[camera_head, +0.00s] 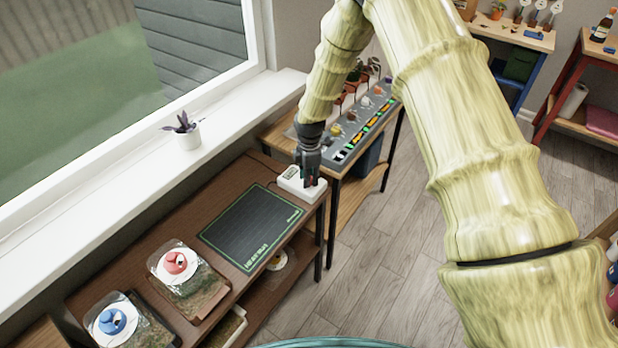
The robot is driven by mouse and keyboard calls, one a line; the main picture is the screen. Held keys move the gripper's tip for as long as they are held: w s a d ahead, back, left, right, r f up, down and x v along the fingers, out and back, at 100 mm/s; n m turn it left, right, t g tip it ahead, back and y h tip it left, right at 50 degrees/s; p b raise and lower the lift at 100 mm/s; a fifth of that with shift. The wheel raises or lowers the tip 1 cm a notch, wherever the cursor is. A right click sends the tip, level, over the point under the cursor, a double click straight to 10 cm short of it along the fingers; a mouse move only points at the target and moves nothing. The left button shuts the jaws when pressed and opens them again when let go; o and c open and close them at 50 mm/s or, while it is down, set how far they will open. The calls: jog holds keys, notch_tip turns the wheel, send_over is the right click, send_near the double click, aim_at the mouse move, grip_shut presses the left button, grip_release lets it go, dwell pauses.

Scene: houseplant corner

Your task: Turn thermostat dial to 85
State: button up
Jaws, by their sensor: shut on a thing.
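The thermostat (291,182) is a small white box at the far right corner of the brown wooden bench. It has a small display on its upper left face, too small to read. My gripper (309,182) points down on the right part of the thermostat and is shut on its dial. The dial itself is hidden by the fingers, so its setting cannot be told. A black heat mat (252,228) with a green border lies on the bench just in front of the thermostat.
Two lidded trays with a red (176,263) and a blue (112,321) round piece lie at the bench's near end. A potted plant (188,137) stands on the windowsill. A second table (338,168) with coloured items stands behind. Wooden floor is free at right.

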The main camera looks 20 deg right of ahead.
jog(key=m, duration=0.3)
jog(key=shift+m, duration=0.4)
jog(key=m+b, duration=0.1)
jog(key=m, duration=0.2)
jog(key=shift+m, duration=0.3)
jog(key=m, duration=0.3)
jog(key=shift+m, duration=0.3)
jog(key=m, duration=0.8)
jog(key=shift+a+b, duration=0.1)
jog(key=shift+b, duration=0.2)
jog(key=m, duration=0.3)
jog(key=shift+m+g, duration=0.3)
jog(key=shift+m, duration=0.1)
jog(key=m, duration=0.3)
jog(key=shift+m, duration=2.2)
